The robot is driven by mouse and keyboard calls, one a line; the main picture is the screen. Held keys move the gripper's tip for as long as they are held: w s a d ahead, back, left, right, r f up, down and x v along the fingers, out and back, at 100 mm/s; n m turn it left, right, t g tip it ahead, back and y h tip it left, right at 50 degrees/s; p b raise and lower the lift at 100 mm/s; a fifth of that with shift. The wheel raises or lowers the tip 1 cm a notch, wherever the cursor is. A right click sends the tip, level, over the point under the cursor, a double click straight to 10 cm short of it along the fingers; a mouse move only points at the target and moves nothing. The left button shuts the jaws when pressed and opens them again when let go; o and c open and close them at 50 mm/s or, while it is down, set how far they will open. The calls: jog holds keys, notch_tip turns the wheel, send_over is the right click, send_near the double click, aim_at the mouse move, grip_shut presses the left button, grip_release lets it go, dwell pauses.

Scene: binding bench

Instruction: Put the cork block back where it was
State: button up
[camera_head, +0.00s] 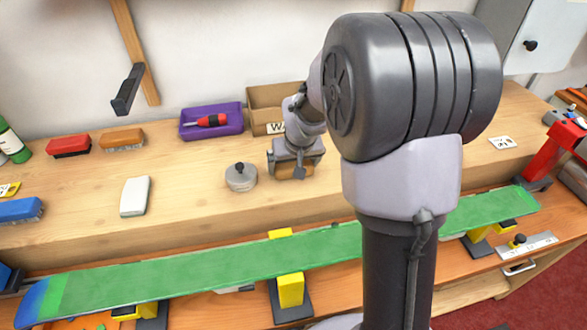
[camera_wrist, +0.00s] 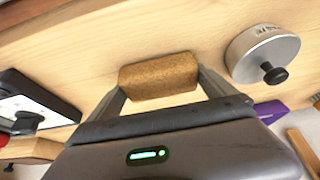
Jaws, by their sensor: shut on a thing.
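The cork block (camera_wrist: 158,76) is brown and speckled. In the wrist view it sits crosswise between the two fingers of my gripper (camera_wrist: 160,88), which is shut on it. In the head view my gripper (camera_head: 294,166) is over the raised wooden shelf of the bench, and part of the cork block (camera_head: 295,173) shows below it. I cannot tell whether the block touches the wood. No mark shows where the block stood before.
A round grey tin with a black knob (camera_head: 241,177) stands just left of my gripper. Behind are a purple tray (camera_head: 187,133) with a red screwdriver (camera_head: 207,120) and a cardboard box (camera_head: 262,96). A white block (camera_head: 135,196) lies left.

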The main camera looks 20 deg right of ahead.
jog(key=o, duration=1.2)
jog(key=shift+f, duration=0.2)
jog(key=shift+o, duration=0.2)
jog(key=shift+r, duration=0.1)
jog(key=shift+r+p, duration=0.25)
jog(key=shift+p, duration=0.05)
jog(key=d+p+v, duration=0.1)
jog(key=p+v, duration=0.3)
jog(key=v, duration=0.7)
jog(key=s+a+r+m+y, duration=0.1)
jog(key=s+a+r, duration=0.3)
jog(key=s+a, duration=0.3)
jog(key=s+a+r+m+y, duration=0.1)
jog(key=s+a+r, duration=0.3)
jog(key=s, duration=1.1)
jog(key=a+y, duration=0.1)
jog(key=a, duration=0.2)
jog(key=shift+s+a+t, duration=0.3)
jog(key=shift+a+t, duration=0.05)
jog(key=shift+t, duration=0.05)
